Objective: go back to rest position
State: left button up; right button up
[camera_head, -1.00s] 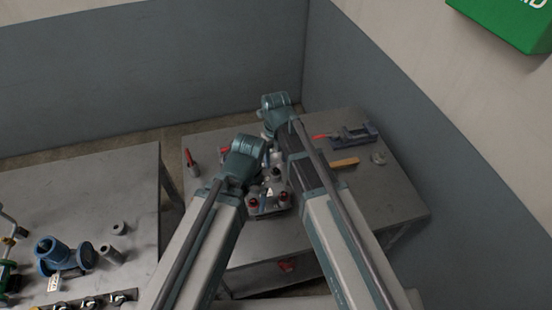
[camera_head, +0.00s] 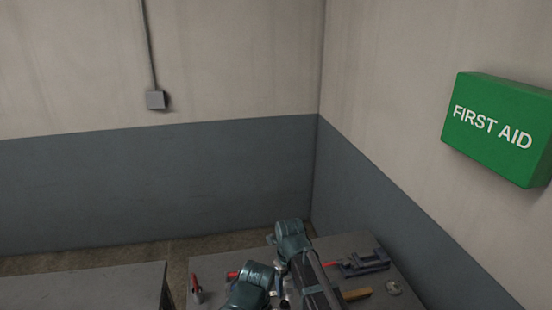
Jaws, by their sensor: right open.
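My right arm (camera_head: 293,245) reaches up over the far table, its teal joint near the room's corner. My right gripper (camera_head: 279,284) is open and shows only in part, low in the picture between the two arms. No object can be made out in it. My left arm (camera_head: 250,286) shows its teal joint at the bottom edge, left of the right arm. My left gripper is not visible.
The far grey table (camera_head: 345,245) holds a dark vise-like tool (camera_head: 364,263), a wooden-coloured block (camera_head: 356,294), a small round part (camera_head: 393,288) and a red-handled tool (camera_head: 197,288). Another grey table (camera_head: 85,290) is at left. A green first aid box (camera_head: 497,128) hangs on the right wall.

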jog(key=s+d+n, duration=0.5)
jog(key=d+n, duration=0.2)
jog(key=n, duration=0.8)
jog(key=s+d+n, duration=0.4)
jog(key=d+n, duration=0.2)
jog(key=n, duration=0.9)
pick_arm(q)
notch_tip(320, 180, down, 8)
jog(key=b, duration=0.8)
pick_arm(e)
jog(key=s+a+f+n, duration=0.1)
jog(key=s+a+f, duration=0.2)
jog(key=a+f, duration=0.1)
jog(key=s+a+f+n+h, duration=0.1)
jog(key=s+a+f+n, duration=0.1)
jog(key=a, duration=0.5)
jog(key=shift+s+f, duration=0.45)
jog(key=shift+f, duration=0.45)
